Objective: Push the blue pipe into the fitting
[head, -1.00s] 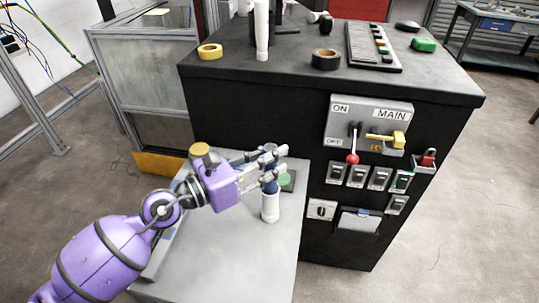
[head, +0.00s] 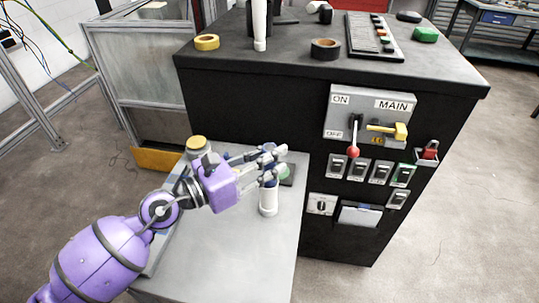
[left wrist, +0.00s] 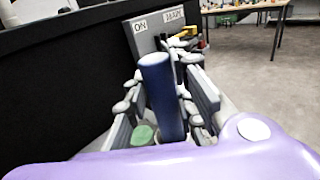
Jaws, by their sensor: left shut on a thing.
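The blue pipe (left wrist: 162,95) stands upright between the fingers of my left gripper (head: 274,165), which is shut on it. In the head view the fingers cover most of the pipe. The white fitting (head: 268,201) stands upright on the grey table, directly below the gripper. The pipe's lower end meets the top of the fitting in the head view; how deep it sits inside, I cannot tell. In the left wrist view the fitting is almost wholly hidden behind my purple wrist. My right gripper is not in view.
The black cabinet (head: 250,120) with its switch panel (head: 366,118) stands right behind the grey table (head: 225,250). A green round thing (head: 287,172) lies beside the fitting. A yellow-topped container (head: 197,146) stands behind my left wrist. The table's front is clear.

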